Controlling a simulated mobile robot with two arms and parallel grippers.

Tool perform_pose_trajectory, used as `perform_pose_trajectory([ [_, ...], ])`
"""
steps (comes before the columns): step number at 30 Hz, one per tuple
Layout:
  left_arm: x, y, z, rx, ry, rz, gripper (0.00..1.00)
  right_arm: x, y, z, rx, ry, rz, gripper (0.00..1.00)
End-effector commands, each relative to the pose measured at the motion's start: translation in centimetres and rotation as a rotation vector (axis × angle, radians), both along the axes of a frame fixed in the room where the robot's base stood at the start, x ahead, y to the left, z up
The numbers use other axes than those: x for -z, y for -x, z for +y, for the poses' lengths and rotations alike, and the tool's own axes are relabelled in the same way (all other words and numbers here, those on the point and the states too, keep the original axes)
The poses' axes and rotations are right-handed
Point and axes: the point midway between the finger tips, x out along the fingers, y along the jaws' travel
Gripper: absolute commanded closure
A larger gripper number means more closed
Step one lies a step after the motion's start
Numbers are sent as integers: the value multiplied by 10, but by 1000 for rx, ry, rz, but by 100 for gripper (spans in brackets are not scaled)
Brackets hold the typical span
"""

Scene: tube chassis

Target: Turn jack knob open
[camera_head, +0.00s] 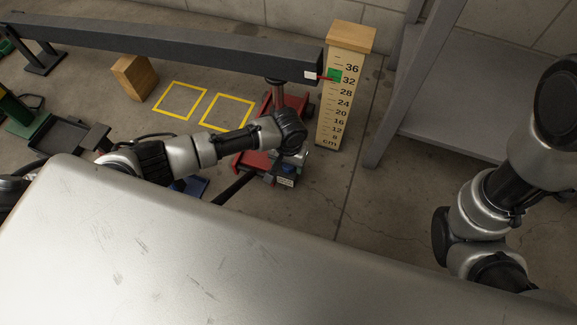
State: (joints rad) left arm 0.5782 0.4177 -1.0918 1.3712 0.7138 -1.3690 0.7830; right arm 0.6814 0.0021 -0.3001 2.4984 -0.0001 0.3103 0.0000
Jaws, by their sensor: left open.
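A red floor jack (249,161) stands on the floor under the end of a dark beam (180,42), and its post (276,95) reaches up to the beam. A black bar (233,188) slants out from the jack toward me. My left arm reaches in from the left over the jack. My left gripper (293,158) points down at the jack's near right end, beside a small blue part with a pale label (285,182). It is open; its fingers are small and partly hidden. I cannot make out the knob clearly or tell contact. My right gripper is outside the view.
A height gauge (341,95) in cm stands right of the beam end; a red pointer is at its green mark near 32. A wooden block (134,77), yellow floor squares (227,112) and a grey shelf (460,140) surround the jack. Open floor lies right.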

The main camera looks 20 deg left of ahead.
Motion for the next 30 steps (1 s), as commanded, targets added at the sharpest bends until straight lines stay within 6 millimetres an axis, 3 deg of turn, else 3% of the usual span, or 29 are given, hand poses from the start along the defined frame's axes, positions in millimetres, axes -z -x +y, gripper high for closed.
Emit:
perform_pose_trajectory([
  [12, 8, 0, 0, 0, 0, 0, 37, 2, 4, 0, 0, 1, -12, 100],
  [22, 8, 0, 0, 0, 0, 0, 86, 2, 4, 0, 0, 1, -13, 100],
  [30, 5, 0, 0, -14, 0, 2, 87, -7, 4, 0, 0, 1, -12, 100],
])
